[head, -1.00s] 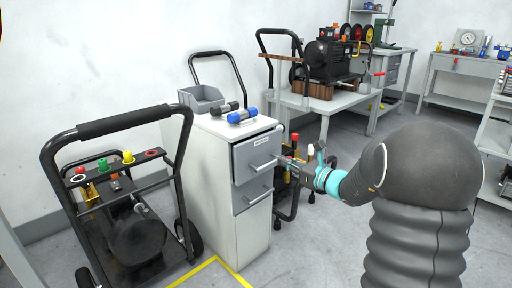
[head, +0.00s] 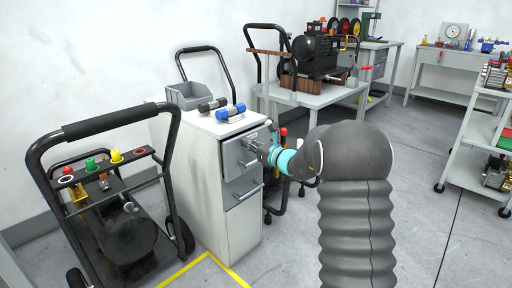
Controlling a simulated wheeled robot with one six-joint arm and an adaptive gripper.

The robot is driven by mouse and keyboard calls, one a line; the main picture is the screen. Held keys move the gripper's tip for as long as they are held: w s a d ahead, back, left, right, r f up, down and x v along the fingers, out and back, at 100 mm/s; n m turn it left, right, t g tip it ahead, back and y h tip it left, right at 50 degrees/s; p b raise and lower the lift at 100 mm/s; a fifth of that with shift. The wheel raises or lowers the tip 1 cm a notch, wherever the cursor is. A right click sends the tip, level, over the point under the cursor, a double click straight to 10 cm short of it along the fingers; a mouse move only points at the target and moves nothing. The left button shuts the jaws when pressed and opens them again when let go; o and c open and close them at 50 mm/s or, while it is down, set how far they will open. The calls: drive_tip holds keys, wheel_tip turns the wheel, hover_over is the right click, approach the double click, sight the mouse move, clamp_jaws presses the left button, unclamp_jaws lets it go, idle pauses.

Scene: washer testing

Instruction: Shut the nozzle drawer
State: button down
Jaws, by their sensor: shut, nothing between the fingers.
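The white drawer cabinet (head: 196,150) stands left of centre in the head view. Its upper grey drawer (head: 234,166) bears a small label near its top edge and sits close to the cabinet body. I cannot tell whether any gap is left there. My gripper (head: 252,146) is shut and empty, with its tip at the upper drawer's front, near the handle. The gripper and wrist hide part of the front and handle; I cannot tell whether they touch. The lower drawer (head: 238,194) with its bar handle looks shut.
A grey bin (head: 184,97) and black and blue cylindrical parts (head: 230,112) are on the cabinet top. A black-framed cart (head: 108,128) stands close on the left. A table with a motor (head: 318,58) is behind. Open floor (head: 420,240) lies to the right.

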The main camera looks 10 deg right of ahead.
sight(237, 137)
drive_tip(key=shift+w+a, duration=0.25)
drive_tip(key=shift+w, duration=0.1)
drive_tip(key=x, duration=0.3)
drive_tip(key=shift+w+a, duration=0.2)
drive_tip(key=shift+w, duration=0.1)
drive_tip(key=shift+w+a, duration=0.2)
drive_tip(key=shift+w, duration=0.1)
drive_tip(key=shift+r, duration=0.15)
